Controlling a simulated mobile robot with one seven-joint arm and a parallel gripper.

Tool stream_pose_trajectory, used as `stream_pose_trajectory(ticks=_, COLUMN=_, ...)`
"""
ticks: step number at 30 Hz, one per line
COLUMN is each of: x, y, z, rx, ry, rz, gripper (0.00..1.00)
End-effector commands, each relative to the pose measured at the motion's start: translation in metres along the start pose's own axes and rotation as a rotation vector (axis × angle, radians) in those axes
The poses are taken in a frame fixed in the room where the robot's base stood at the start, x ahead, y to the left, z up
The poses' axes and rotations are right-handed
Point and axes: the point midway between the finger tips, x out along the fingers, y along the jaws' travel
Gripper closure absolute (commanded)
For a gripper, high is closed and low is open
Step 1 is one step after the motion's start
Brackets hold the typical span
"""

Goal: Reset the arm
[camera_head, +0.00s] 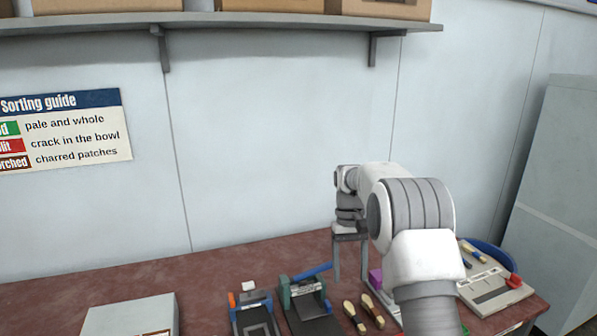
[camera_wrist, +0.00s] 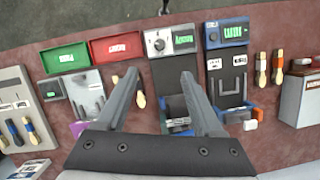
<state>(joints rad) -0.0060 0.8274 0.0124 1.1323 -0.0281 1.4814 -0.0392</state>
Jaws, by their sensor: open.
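My gripper (camera_head: 350,275) hangs fingers-down over the back right part of the workbench (camera_head: 210,275) in the head view. In the wrist view its two fingers (camera_wrist: 160,76) stand well apart, and nothing shows held between them. The fingers reach across the view in front of the benchtop devices. My white and grey arm reaches forward from the lower right in the head view and hides part of the bench.
A blue device (camera_head: 254,318) and a green device (camera_head: 308,302) stand near wooden spoons (camera_head: 373,312). A panel (camera_head: 492,290) lies right, a white box (camera_head: 130,316) left. The wrist view shows green (camera_wrist: 64,59) and red (camera_wrist: 116,48) trays. A shelf (camera_head: 270,24) overhangs the wall.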

Motion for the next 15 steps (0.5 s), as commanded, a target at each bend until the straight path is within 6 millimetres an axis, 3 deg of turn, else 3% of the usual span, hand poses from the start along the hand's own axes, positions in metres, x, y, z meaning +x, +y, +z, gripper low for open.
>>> stream_pose_trajectory(ticks=1, x=-0.018, y=0.000, z=0.012, rx=0.003, ry=0.033, rz=0.001, gripper=0.31)
stream_pose_trajectory(ticks=6, x=-0.058, y=-0.001, z=0.052, rx=0.010, ry=0.126, rz=0.003, gripper=0.31)
stream_pose_trajectory(ticks=15, x=-0.104, y=-0.004, z=0.133, rx=0.023, ry=0.290, rz=0.006, gripper=0.31)
